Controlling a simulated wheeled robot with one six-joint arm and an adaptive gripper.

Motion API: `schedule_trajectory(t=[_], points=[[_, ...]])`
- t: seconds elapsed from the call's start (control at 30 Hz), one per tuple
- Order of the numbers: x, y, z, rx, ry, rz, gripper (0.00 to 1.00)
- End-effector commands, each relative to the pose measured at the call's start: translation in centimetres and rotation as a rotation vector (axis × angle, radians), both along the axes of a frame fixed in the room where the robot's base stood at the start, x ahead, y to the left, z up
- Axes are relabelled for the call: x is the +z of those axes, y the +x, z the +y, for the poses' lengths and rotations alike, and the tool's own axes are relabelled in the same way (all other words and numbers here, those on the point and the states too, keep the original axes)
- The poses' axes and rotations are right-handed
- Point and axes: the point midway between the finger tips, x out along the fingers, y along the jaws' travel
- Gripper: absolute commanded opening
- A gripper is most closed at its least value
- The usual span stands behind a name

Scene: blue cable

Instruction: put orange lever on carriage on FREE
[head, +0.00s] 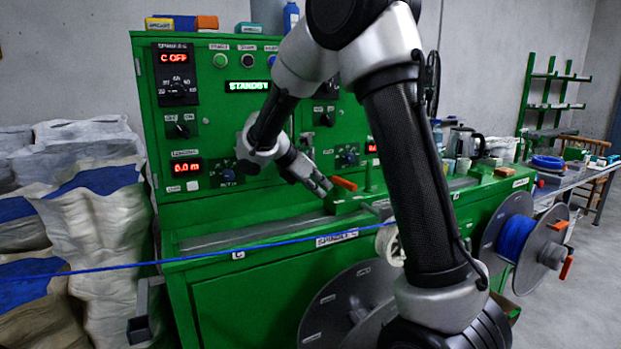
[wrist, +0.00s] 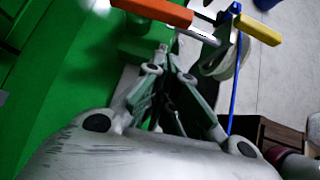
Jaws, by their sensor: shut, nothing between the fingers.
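The orange lever (head: 344,184) lies on the green carriage (head: 346,203) on top of the machine bench. In the wrist view the orange lever (wrist: 152,11) crosses the top edge, beyond my fingertips. My gripper (head: 325,187) points down to the right, close to the left end of the lever; contact cannot be told. In the wrist view my gripper (wrist: 166,52) is shut and empty, its fingers drawn together below the lever. A yellow lever (wrist: 258,30) shows to its right. I cannot read any FREE marking.
The blue cable (head: 250,246) runs taut along the bench front and past a white pulley (head: 388,244). The green control panel (head: 222,137) rises behind my gripper. A reel of blue cable (head: 515,238) stands at right. White sacks (head: 95,225) stand at left.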

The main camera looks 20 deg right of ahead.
Motion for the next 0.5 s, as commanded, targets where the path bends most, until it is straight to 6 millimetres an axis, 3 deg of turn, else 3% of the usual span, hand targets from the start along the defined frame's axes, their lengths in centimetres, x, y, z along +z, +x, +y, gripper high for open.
schedule_trajectory(t=[0.07, 0.23, 0.5], points=[[-1.2, 0.1, -1.2, -0.003, 0.000, 0.003, 0.00], [-1.2, 0.4, -3.8, -0.003, 0.001, -0.001, 0.00], [-1.2, 0.5, -5.2, -0.001, 0.001, -0.001, 0.00]])
